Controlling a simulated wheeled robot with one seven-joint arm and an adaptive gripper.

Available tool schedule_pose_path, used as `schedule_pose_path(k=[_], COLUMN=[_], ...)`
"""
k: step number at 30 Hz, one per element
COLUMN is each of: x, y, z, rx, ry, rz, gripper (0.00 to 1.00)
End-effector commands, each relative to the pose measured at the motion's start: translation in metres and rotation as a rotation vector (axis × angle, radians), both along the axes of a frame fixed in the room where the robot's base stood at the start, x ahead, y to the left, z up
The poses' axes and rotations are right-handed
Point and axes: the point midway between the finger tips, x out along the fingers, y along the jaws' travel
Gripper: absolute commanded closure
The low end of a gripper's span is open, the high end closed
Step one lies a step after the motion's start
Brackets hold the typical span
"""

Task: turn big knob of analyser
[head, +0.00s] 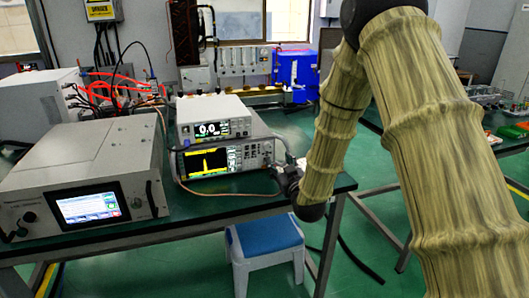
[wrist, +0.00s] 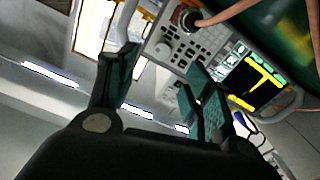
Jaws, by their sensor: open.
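The analyser (head: 225,160) is the lower instrument of a stack on the green bench, with a yellow trace on its dark screen. In the wrist view its button panel (wrist: 208,42) and screen (wrist: 258,84) show tilted. My gripper (wrist: 160,72) is open and empty, apart from the panel. In the head view my gripper (head: 288,180) is at the analyser's right end, partly hidden by my arm, and the knob cannot be made out there.
A cable (wrist: 235,10) runs from a round connector (wrist: 186,18) near the knob. A white meter (head: 213,120) reading 0.0 sits on the analyser. A large grey generator (head: 85,180) stands to its left. A blue-topped stool (head: 265,236) is below the bench.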

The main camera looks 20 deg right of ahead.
Motion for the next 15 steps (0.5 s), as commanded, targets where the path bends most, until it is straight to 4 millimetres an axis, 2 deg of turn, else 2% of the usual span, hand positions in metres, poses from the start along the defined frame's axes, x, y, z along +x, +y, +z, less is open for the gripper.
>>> schedule_pose_path(k=[8,15], x=[0.038,0.077], y=[0.018,0.02], z=[0.0,0.0], rx=[0.0,0.0], ry=[-0.001,0.001], rz=[0.02,0.02], gripper=[0.49,0.49])
